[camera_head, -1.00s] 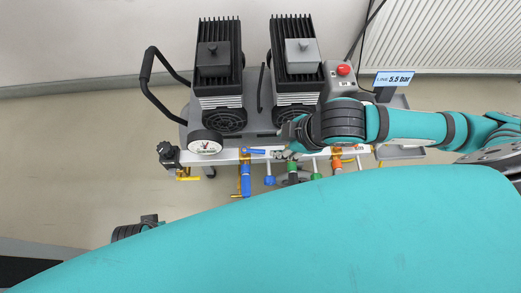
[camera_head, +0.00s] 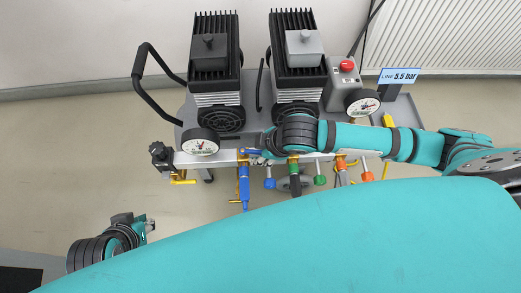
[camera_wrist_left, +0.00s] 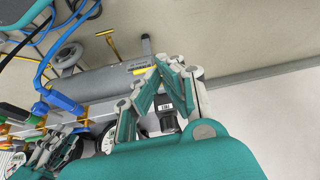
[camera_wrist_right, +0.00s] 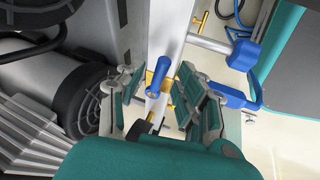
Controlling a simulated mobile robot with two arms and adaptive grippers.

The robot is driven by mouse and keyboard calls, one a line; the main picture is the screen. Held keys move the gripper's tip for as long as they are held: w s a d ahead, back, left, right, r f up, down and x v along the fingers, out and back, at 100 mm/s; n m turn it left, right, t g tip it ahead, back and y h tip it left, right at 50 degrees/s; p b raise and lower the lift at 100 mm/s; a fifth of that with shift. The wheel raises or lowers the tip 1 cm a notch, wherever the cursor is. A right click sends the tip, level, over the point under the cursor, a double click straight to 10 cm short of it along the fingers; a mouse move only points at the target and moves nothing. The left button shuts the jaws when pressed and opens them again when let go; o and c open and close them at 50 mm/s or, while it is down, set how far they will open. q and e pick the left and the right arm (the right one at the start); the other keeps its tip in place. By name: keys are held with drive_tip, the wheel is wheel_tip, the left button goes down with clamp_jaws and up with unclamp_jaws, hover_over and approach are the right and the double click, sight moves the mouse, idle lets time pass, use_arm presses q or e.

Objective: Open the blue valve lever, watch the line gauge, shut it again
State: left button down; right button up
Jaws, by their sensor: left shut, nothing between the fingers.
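The blue valve lever (camera_head: 251,151) is on the front manifold, above a blue hose fitting (camera_head: 244,182). In the right wrist view the blue lever (camera_wrist_right: 158,74) stands between the two fingers of my right gripper (camera_wrist_right: 157,88), which are apart with gaps visible on both sides. In the head view my right gripper (camera_head: 262,146) is at the lever's right end, partly hidden by its own wrist. The line gauge display (camera_head: 400,76) reads LINE 5.5 bar. My left gripper (camera_head: 148,227) is low at the left, away from the manifold; its fingertips (camera_wrist_left: 166,68) meet with nothing between them.
Green (camera_head: 294,163) and orange (camera_head: 341,164) valves sit right of the blue one, close to my right wrist. Dial gauges stand at left (camera_head: 200,143) and right (camera_head: 363,105). A red button (camera_head: 347,65) tops a grey box. Floor is clear at the left.

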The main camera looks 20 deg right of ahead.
drive_tip(key=shift+c, duration=0.2)
clamp_jaws()
drive_tip(key=p, duration=0.3)
drive_tip(key=shift+w+d+r+n, duration=0.1)
drive_tip(key=shift+d+r+n, duration=0.05)
drive_tip(key=shift+r+n, duration=0.25)
drive_tip(key=shift+w+f+n+g+y+p, duration=0.35)
drive_tip(key=shift+n+p, duration=0.25)
drive_tip(key=shift+p, duration=0.35)
use_arm(q)
wheel_tip(320, 180, down, 7)
drive_tip(key=s+g, duration=0.1)
drive_tip(key=g, duration=0.1)
drive_tip(key=shift+s+a+r, duration=0.15)
drive_tip(key=shift+a+r, duration=0.05)
use_arm(e)
drive_tip(key=shift+o, duration=0.2)
unclamp_jaws()
